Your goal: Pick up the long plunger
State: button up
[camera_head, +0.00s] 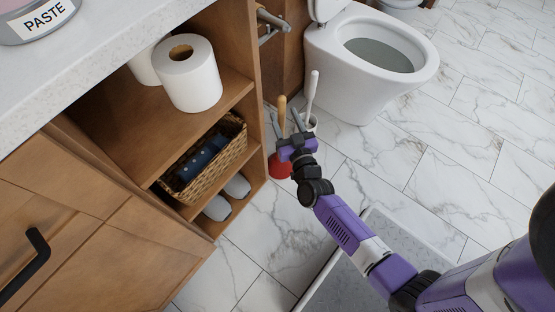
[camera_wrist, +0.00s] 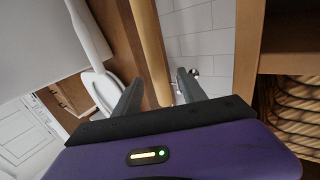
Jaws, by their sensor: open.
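The long plunger has a wooden handle (camera_head: 282,112) and a red cup (camera_head: 279,168). It stands upright on the floor between the wooden shelf unit and the toilet. My gripper (camera_head: 286,122) is at the handle, above the cup, and hides part of it in the head view. In the wrist view the handle (camera_wrist: 150,50) rises between the two open fingers of my gripper (camera_wrist: 161,88), with a gap on the right side. I cannot tell whether the left finger touches it.
A white toilet brush (camera_head: 313,92) stands just right of the plunger. The toilet (camera_head: 350,95) is behind. The shelf unit (camera_head: 250,110) at left holds toilet rolls (camera_head: 188,85), a wicker basket (camera_head: 225,160) and slippers (camera_head: 218,208).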

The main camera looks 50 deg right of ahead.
jog(key=b+x, duration=0.2)
jog(key=x, duration=0.4)
jog(key=shift+w+d, duration=0.2)
jog(key=shift+c, duration=0.4)
grip_shut()
jog(key=shift+r, duration=0.15)
